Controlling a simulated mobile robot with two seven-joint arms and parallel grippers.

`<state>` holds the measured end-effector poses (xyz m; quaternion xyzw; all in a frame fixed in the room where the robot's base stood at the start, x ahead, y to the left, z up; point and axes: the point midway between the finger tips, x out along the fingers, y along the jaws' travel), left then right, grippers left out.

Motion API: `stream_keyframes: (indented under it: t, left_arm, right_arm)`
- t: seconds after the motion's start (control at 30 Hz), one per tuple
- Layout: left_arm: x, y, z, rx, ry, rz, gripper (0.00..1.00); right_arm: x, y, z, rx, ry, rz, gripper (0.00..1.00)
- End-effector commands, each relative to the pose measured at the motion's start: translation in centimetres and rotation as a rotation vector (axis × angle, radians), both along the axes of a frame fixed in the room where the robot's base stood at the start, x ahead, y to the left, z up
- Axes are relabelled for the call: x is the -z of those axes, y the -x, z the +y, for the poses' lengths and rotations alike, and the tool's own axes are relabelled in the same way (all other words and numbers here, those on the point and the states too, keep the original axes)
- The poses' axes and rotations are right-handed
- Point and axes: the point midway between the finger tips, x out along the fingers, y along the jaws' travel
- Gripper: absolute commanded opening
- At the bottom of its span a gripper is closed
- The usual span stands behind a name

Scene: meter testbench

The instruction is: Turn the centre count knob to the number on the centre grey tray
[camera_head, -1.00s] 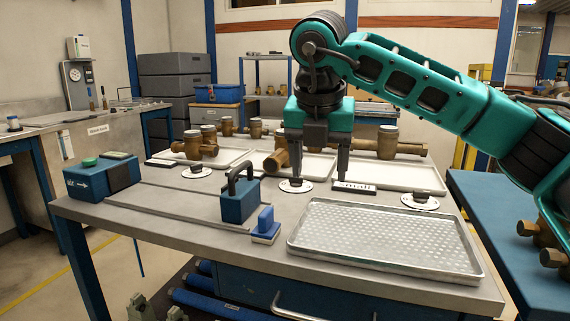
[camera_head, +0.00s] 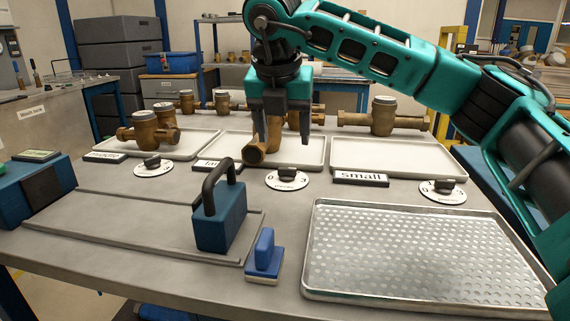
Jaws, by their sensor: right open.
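The centre count knob (camera_head: 288,174) is a black handle on a white round dial at the front of the centre tray. Its digits are small, and I cannot tell which one it points to. The centre grey tray (camera_head: 312,163) is shallow and holds brass meters, one lying with its round opening (camera_head: 254,155) to the front. The arm partly hides them, so I cannot tell how many. My right gripper (camera_head: 280,143) is open and empty, fingers pointing down, above the tray and behind the knob, apart from it. My left gripper is not in view.
Similar knobs stand left (camera_head: 153,166) and right (camera_head: 442,190), by trays with brass meters. A sign reading "small" (camera_head: 361,179) stands right of the centre knob. A blue handled block (camera_head: 220,222), a small blue stamp-like block (camera_head: 264,256) and an empty perforated metal tray (camera_head: 420,250) are in front.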

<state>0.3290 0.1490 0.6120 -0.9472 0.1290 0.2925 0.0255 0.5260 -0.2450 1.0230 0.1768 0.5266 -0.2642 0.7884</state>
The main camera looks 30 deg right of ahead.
Motion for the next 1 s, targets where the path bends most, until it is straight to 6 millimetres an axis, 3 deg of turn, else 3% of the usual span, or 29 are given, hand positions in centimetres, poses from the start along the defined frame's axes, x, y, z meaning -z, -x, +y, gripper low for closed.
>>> stream_keyframes:
  t: [0.03, 0.2, 0.4, 0.83, 1.0]
  left_arm:
    - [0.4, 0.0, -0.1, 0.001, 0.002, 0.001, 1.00]
    - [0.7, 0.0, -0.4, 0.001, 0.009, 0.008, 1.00]
    - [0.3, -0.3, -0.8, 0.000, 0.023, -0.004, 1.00]
    - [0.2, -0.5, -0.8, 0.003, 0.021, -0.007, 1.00]
    - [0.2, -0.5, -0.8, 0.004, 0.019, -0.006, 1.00]
  right_arm:
    - [1.4, -0.3, -0.4, 0.002, 0.001, 0.004, 0.66]
    - [4.5, -1.4, -1.1, 0.002, 0.000, 0.002, 0.66]
    - [7.0, -2.3, -1.8, 0.001, 0.000, 0.000, 0.66]
    - [7.9, -2.6, -2.0, 0.000, 0.000, 0.000, 0.66]
    - [7.8, -2.6, -2.0, 0.000, 0.000, 0.000, 0.51]
